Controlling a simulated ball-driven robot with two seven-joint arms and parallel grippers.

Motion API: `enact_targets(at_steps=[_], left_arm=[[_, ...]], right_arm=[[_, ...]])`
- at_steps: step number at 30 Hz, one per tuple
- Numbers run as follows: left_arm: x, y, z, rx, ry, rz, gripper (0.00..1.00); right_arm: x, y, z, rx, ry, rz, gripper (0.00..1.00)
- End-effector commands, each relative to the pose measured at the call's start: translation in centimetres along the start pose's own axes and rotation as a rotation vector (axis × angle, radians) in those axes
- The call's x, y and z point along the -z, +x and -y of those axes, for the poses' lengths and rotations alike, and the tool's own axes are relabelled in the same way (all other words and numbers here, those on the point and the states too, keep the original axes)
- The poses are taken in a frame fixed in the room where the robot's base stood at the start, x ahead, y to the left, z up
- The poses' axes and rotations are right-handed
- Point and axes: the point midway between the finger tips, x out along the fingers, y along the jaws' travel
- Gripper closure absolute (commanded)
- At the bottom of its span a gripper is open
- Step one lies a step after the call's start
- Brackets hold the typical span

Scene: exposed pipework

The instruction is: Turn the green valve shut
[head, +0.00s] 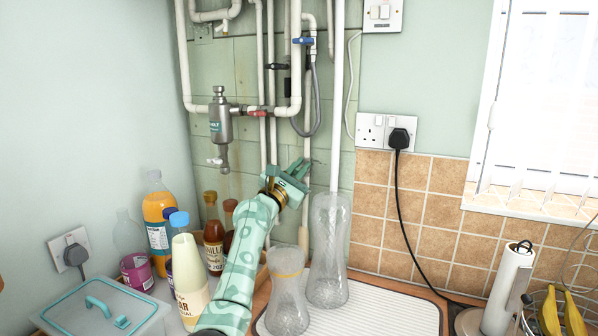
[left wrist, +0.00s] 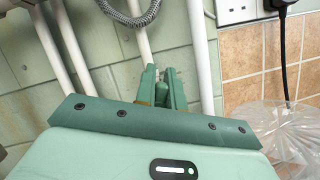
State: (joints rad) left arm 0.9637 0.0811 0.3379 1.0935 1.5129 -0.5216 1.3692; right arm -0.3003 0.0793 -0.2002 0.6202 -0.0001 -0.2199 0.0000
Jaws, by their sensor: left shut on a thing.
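My left gripper (head: 296,172) reaches up from the bottom of the head view to a thin white pipe on the tiled wall. In the left wrist view, its two green fingers (left wrist: 162,88) are closed around a small green piece, the green valve (left wrist: 162,100), in front of the pipe. In the head view the fingers hide most of the valve, and I cannot tell its handle's angle from the pipe. My right gripper is not in view.
Other valves have a blue handle (head: 303,41), a red handle (head: 258,113) and a black handle (head: 278,66). Clear vases (head: 328,250) stand close right of my arm. Bottles (head: 187,270) and a lidded box (head: 105,310) crowd the left. A paper roll (head: 508,285) stands right.

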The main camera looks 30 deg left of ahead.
Motion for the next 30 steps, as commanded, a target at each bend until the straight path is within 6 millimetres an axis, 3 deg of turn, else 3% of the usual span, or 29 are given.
enact_targets(at_steps=[14,30], left_arm=[[0.4,-0.1,0.9,0.178,0.422,-0.003,1.00],[0.8,-0.3,1.5,0.361,0.860,-0.003,1.00]], right_arm=[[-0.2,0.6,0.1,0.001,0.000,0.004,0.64],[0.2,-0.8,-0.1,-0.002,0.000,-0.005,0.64]])
